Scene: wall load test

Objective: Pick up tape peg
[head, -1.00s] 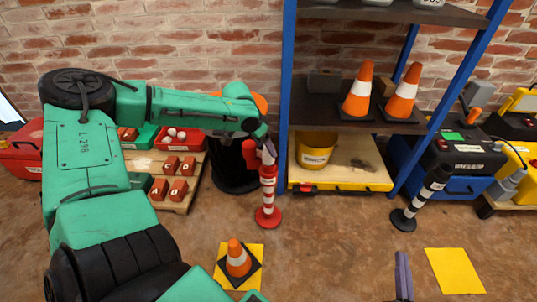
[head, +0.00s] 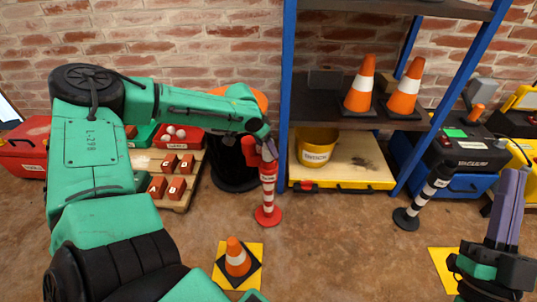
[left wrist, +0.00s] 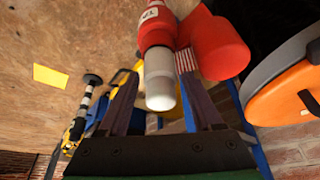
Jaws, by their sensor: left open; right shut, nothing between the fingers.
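A red-and-white striped peg (head: 267,190) stands upright on a round red base on the floor, with a red roll-like part (head: 249,151) at its top left. My left gripper (head: 267,148) is at the top of this peg. In the left wrist view the peg's red and pale end (left wrist: 158,60) shows between the two fingers of my open left gripper (left wrist: 160,88). I cannot tell whether a finger touches it. My right gripper (head: 512,195) is shut and empty at the right, fingers pointing up.
A blue shelf rack (head: 287,110) stands close right of the peg, with a yellow bucket (head: 317,148) on its low board. A small cone (head: 237,258) is in front. A black-and-white post (head: 428,197) stands right. The middle floor is clear.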

